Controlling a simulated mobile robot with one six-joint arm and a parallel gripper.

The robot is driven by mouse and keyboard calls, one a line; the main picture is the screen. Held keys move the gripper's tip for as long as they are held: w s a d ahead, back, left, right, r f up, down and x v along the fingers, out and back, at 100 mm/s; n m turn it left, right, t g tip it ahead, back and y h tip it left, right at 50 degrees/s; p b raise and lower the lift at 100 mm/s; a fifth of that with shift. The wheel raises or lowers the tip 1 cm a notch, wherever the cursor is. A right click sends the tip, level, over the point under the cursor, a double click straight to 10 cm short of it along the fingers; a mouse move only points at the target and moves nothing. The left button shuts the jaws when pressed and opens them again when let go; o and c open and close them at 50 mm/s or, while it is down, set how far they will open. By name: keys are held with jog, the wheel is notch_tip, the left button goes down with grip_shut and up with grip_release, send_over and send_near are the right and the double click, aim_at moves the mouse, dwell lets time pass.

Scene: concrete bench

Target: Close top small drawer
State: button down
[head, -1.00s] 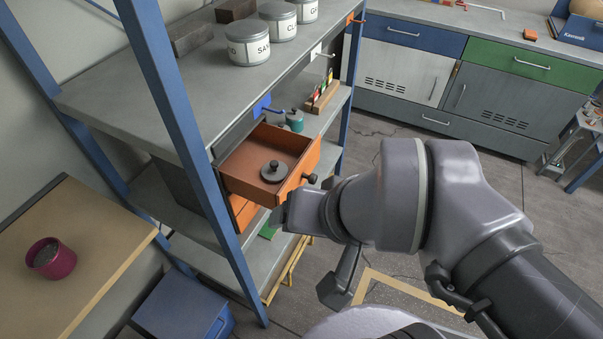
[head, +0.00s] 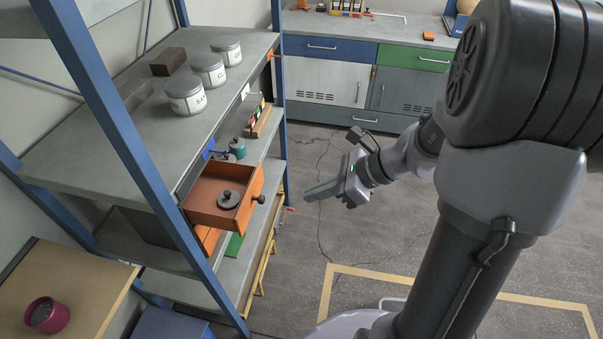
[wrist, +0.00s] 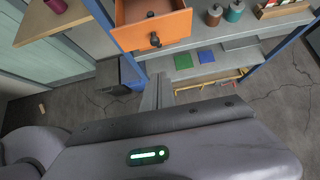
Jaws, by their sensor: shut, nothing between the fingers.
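The top small drawer (head: 215,208) is orange with a black knob (head: 259,199) and stands pulled out from the shelf unit. A dark round lidded piece (head: 229,199) lies inside it. In the wrist view the drawer front (wrist: 152,31) faces me, with its knob (wrist: 155,41) at the middle. My gripper (head: 322,191) is shut and empty, to the right of the drawer and apart from it. In the wrist view my gripper's fingers (wrist: 157,92) point up the picture, just below the drawer front. Another orange drawer (head: 208,238) sits underneath, mostly hidden.
Blue shelf posts (head: 118,150) frame the unit. Several white canisters stand on the top shelf, including one at the front (head: 186,97). Floor right of the drawer is clear.

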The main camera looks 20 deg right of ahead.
aim_at(226, 192)
jog(key=w+a+f+b, duration=0.3)
jog(key=w+a+f, duration=0.1)
jog(key=a, duration=0.3)
jog(key=shift+w+a+f+b, duration=0.25)
jog(key=shift+w+b, duration=0.15)
jog(key=shift+w, duration=0.25)
jog(key=w+a, duration=0.2)
jog(key=a, duration=0.1)
jog(key=w+a, duration=0.5)
jog(key=a, duration=0.2)
jog(key=shift+w+a, duration=0.1)
jog(key=shift+w, duration=0.15)
jog(key=shift+r, duration=0.15)
jog(key=shift+w+a, duration=0.1)
